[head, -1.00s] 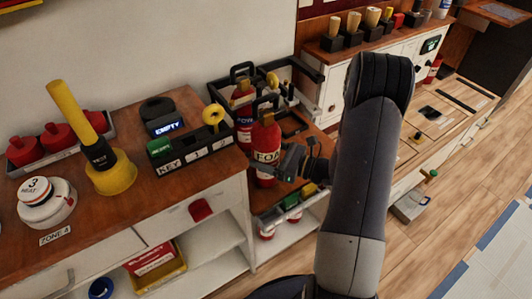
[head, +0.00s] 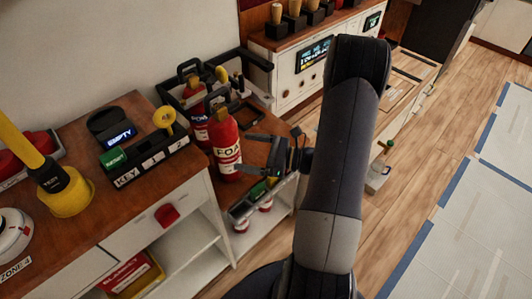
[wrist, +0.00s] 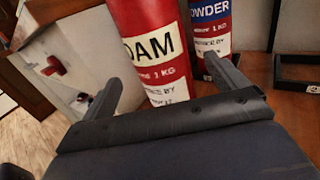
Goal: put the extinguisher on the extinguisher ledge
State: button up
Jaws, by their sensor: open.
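The red extinguisher labelled FOAM (head: 226,150) stands upright on a brown wooden surface; it also shows in the wrist view (wrist: 145,50). A second red extinguisher with a blue POWDER label (head: 198,128) stands just behind it, and in the wrist view (wrist: 211,35) it is right of the foam one. My gripper (head: 247,153) is open at the right of the foam extinguisher. In the wrist view its spread fingers (wrist: 162,72) point toward the foam extinguisher, with nothing held. The wooden ledge (wrist: 270,97) carries both.
An empty black frame (head: 246,114) lies on the wood beside the extinguishers. A black rail (head: 253,60) runs behind. A tray of coloured items (head: 250,198) is below.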

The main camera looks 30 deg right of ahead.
jog(key=shift+v, duration=2.55)
